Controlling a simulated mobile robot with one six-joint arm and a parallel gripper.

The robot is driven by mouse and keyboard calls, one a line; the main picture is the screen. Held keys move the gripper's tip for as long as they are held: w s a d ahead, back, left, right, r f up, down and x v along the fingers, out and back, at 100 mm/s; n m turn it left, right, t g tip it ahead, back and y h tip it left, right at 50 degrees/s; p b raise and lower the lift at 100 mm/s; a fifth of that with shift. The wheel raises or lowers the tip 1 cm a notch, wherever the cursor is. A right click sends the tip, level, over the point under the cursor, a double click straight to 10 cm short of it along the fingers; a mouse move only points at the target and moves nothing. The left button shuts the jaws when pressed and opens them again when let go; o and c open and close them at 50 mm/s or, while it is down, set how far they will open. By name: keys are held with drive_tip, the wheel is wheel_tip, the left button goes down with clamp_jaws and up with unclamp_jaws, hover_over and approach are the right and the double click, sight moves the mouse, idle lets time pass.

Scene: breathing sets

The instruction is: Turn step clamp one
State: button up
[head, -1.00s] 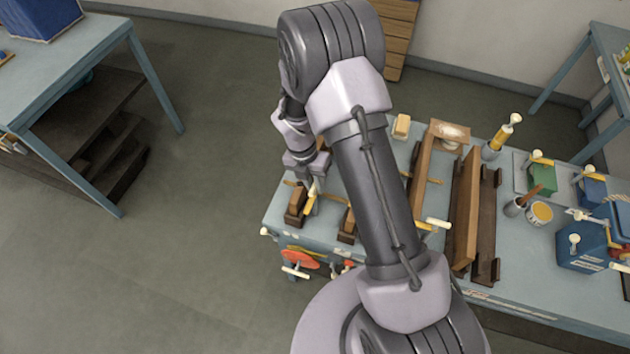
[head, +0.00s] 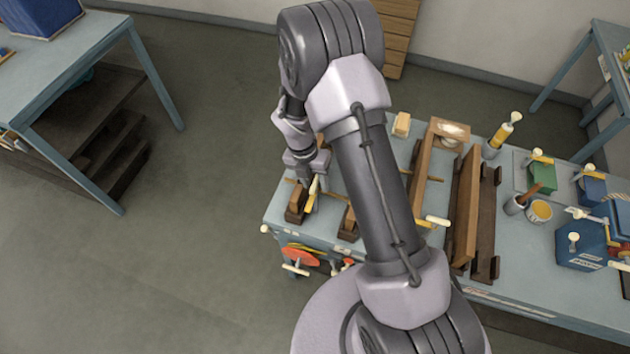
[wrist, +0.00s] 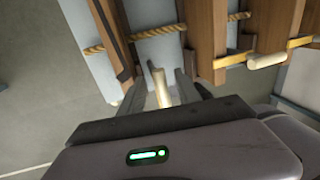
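A step clamp with a yellow bar (head: 310,202) and a cream handle (head: 316,183) stands by a brown wooden block (head: 296,206) at the near left corner of the bench. My gripper (wrist: 161,92) is at this handle. In the wrist view the cream handle (wrist: 160,84) stands between my two fingers, with a gap showing on each side, so the gripper looks open around it. The lower end of the handle is hidden by my gripper body. A second yellow clamp with a cream handle (wrist: 267,61) lies to the right in the wrist view.
Long wooden boards (head: 467,212) stand on the blue-grey bench (head: 385,258) right of my arm. Pots, blue boxes (head: 582,247) and other clamps crowd the bench's right side. An orange disc (head: 300,257) is at its front.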

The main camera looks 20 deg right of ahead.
drive_tip(key=shift+r, duration=0.1)
wheel_tip(320, 180, up, 17)
drive_tip(key=w+a+p, duration=0.1)
drive_tip(key=w+a, duration=0.1)
drive_tip(key=shift+a+p, duration=0.35)
drive_tip(key=shift+a, duration=0.05)
drive_tip(key=s+f+m+t+y+b, duration=0.2)
drive_tip(key=s+f+m+t+b, duration=0.1)
drive_tip(key=s+m+b, duration=0.7)
drive_tip(key=s+a+f+m+t+y+b, duration=0.1)
drive_tip(key=s+f+m+t+b, duration=0.3)
drive_tip(key=s+m+b, duration=0.7)
wheel_tip(320, 180, down, 2)
drive_tip(key=m+b, duration=0.7)
drive_tip(key=m, duration=0.5)
drive_tip(key=shift+s+a+y+b, duration=0.25)
drive_tip(key=shift+s+y+b, duration=0.05)
drive_tip(key=shift+y+b, duration=0.1)
